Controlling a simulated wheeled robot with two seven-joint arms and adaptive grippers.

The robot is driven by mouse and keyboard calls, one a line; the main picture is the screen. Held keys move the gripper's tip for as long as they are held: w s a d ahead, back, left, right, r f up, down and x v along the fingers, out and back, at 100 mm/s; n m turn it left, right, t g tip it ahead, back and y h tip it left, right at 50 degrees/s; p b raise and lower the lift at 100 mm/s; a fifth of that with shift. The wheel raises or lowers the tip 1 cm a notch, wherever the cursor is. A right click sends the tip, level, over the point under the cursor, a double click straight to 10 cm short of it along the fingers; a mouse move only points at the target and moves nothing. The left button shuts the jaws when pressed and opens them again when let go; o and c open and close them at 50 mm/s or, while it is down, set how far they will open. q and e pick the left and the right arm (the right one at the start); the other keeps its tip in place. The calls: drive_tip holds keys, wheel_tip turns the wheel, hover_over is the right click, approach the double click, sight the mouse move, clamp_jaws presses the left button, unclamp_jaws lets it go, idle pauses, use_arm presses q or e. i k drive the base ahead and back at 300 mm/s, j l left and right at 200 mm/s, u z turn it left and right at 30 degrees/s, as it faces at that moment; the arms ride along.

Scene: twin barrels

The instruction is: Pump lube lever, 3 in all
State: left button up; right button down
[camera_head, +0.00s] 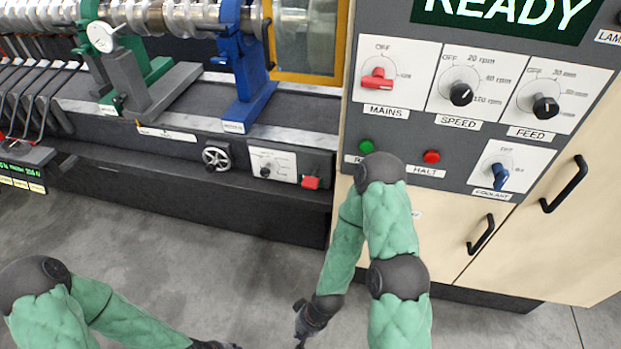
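No lever with a readable lube label shows. A small red handle (311,182) sits on the machine's front beside a white plate (272,165) with a black knob; I cannot tell whether it is the lube lever. My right gripper (300,338) hangs low over the floor at the bottom edge, partly cut off, well below and apart from the red handle. Its fingers are too small and cropped to show whether they are open. Only a dark end of my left arm near its gripper (228,346) shows at the bottom edge; its fingers are out of frame.
A lathe-like machine (200,190) with green and blue stands and a handwheel (216,158) fills the left back. A control panel (430,100) with MAINS, SPEED, FEED and COOLANT knobs and a HALT button stands at right, above wooden cabinet doors (540,245). Grey floor lies in front.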

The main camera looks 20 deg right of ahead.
sight(312, 182)
drive_tip(key=i+j, duration=0.75)
drive_tip(key=i+j+z, duration=0.2)
drive_tip(key=z, duration=1.05)
